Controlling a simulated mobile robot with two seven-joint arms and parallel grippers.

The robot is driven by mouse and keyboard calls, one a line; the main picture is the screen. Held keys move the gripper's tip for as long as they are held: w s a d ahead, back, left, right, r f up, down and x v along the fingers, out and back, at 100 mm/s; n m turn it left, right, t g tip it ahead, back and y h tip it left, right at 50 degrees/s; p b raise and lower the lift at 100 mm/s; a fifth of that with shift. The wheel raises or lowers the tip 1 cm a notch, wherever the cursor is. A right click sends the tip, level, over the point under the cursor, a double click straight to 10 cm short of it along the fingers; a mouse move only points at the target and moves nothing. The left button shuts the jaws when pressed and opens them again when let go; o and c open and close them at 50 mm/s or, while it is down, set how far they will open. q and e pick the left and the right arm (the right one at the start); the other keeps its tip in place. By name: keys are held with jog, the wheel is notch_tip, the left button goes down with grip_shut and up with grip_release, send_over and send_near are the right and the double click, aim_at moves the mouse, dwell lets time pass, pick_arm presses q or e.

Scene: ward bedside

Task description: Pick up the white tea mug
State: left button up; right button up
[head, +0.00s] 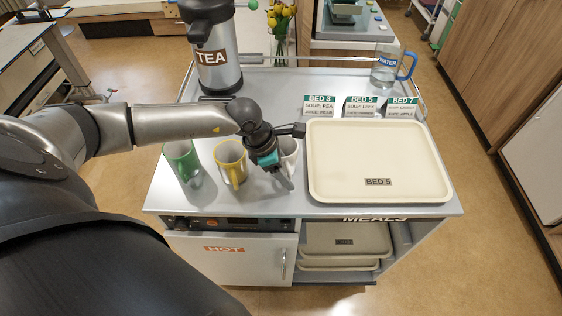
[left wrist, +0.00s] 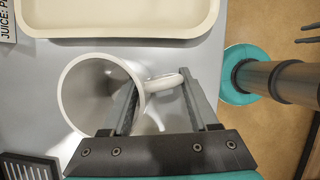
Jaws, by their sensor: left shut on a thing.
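The white tea mug (head: 289,148) is at the front middle of the trolley top, partly hidden by my left gripper (head: 279,165). In the left wrist view, the mug (left wrist: 88,98) shows its open mouth, with its handle towards the right. My left gripper (left wrist: 160,78) is shut on the mug at its handle side, one finger by the rim and the other by the handle's outer end. I cannot tell whether the mug is touching the trolley top.
A cream tray (head: 378,140) marked BED 5 lies close on the right. Behind are a TEA flask (head: 214,60), menu cards (head: 361,107) and a water jug (head: 386,66).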

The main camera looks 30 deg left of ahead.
pick_arm(q)
grip_shut()
jog(key=shift+r, duration=0.1)
